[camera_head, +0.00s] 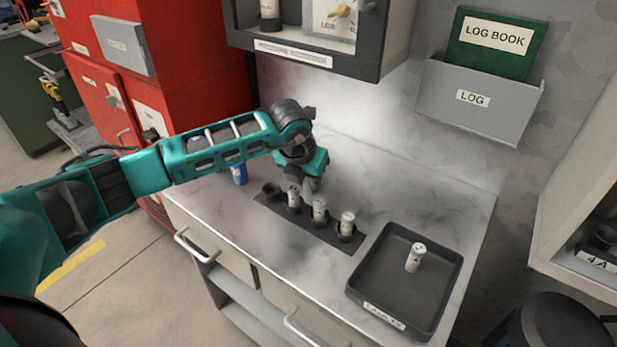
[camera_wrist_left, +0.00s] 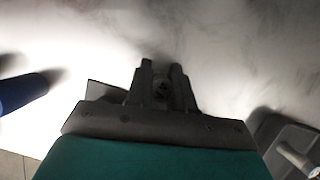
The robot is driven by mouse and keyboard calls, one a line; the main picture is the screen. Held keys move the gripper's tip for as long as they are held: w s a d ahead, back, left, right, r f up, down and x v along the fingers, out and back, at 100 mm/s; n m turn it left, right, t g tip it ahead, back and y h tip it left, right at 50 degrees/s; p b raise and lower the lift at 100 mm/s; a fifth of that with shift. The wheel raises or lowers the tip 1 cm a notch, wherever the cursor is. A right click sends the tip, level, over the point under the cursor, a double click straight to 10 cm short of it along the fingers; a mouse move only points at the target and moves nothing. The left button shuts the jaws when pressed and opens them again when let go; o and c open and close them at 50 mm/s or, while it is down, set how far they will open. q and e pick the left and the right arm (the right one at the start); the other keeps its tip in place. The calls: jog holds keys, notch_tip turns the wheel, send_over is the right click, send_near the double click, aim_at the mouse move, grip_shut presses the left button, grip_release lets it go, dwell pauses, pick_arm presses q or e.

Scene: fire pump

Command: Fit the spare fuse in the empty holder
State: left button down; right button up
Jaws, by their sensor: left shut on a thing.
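The black holder strip (camera_head: 330,241) lies on the metal counter. Its leftmost holder (camera_head: 271,189) looks empty. Three pale fuses stand in line to the right of it: one (camera_head: 294,198), a middle one (camera_head: 319,210) and a right one (camera_head: 347,224). Another pale fuse (camera_head: 415,257) is in the dark tray; it also shows in the left wrist view (camera_wrist_left: 297,158). My left gripper (camera_head: 309,187) points down just behind the strip, close to the left and middle fuses. In the left wrist view its fingers (camera_wrist_left: 162,88) are close together on something dark that I cannot make out. My right gripper is out of view.
The tray (camera_head: 365,291) stands at the counter's front right. A blue object (camera_head: 239,174) stands left of the strip, also in the left wrist view (camera_wrist_left: 20,92). A wall cabinet (camera_head: 310,45) overhangs the back. The counter behind the strip is clear.

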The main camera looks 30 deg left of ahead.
pick_arm(q)
jog(key=shift+f, duration=0.2)
jog(key=c, duration=1)
grip_release()
